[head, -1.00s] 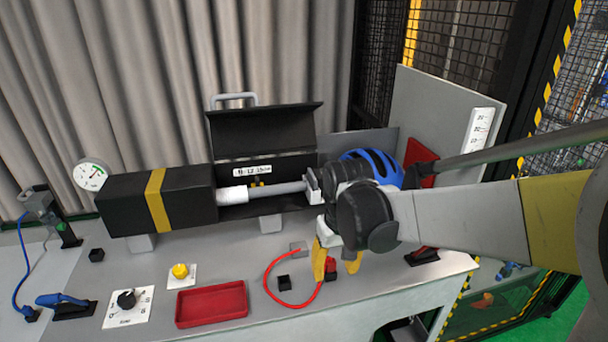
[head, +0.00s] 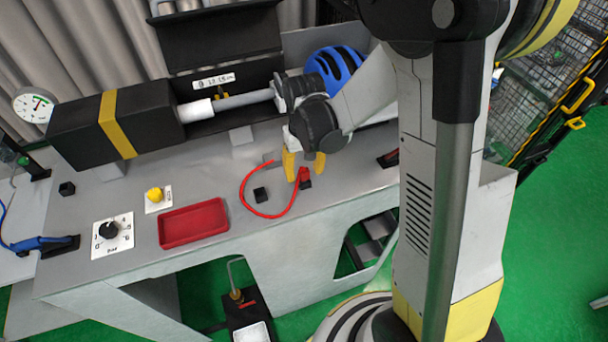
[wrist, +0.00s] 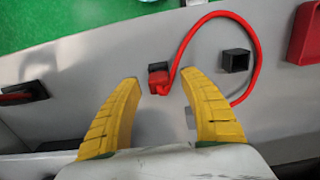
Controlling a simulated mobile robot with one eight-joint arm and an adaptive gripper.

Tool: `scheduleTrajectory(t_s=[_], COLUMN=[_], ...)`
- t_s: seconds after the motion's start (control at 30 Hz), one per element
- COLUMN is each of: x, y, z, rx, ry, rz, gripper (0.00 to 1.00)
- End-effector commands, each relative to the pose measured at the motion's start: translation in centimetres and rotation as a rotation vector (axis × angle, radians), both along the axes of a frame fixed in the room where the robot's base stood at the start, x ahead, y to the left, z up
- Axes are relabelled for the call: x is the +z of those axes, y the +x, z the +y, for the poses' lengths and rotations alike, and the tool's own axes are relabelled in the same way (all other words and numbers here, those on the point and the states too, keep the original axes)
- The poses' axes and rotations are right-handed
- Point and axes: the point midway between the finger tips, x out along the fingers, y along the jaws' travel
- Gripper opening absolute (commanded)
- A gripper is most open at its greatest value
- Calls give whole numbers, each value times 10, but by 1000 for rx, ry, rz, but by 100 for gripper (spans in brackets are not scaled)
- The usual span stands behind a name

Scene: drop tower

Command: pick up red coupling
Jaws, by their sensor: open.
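The red coupling (head: 304,174) sits at the end of a red hose on a small black block, on the grey bench top. It also shows in the wrist view (wrist: 159,80), a little beyond and between my fingertips. My gripper (head: 304,166) has two yellow fingers, spread open and empty, pointing down just above the bench near the coupling. In the wrist view my gripper (wrist: 165,84) frames the coupling, with no finger seen touching it. The red hose (head: 245,196) loops left from the coupling to a grey fitting behind.
An empty black socket block (head: 260,194) stands inside the hose loop. A red tray (head: 194,223), a yellow button (head: 155,195) and a black dial (head: 109,230) lie to the left. A blue helmet (head: 335,68) is at the back right.

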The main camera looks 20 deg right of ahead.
Motion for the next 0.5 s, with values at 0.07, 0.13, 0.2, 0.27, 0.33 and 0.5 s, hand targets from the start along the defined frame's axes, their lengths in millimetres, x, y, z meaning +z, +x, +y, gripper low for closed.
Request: scheduleTrajectory(t_s=[0.07, 0.13, 0.2, 0.27, 0.33, 0.5], x=[-10, -13, -14, -14, -14, -14], y=[0, 0, 0, 0, 0, 0], z=[0, 0, 0, 0, 0, 0], rx=[0, 0, 0, 0, 0, 0], ry=[0, 0, 0, 0, 0, 0], rz=[0, 0, 0, 0, 0, 0], gripper=[50, 50, 50, 50, 50, 8])
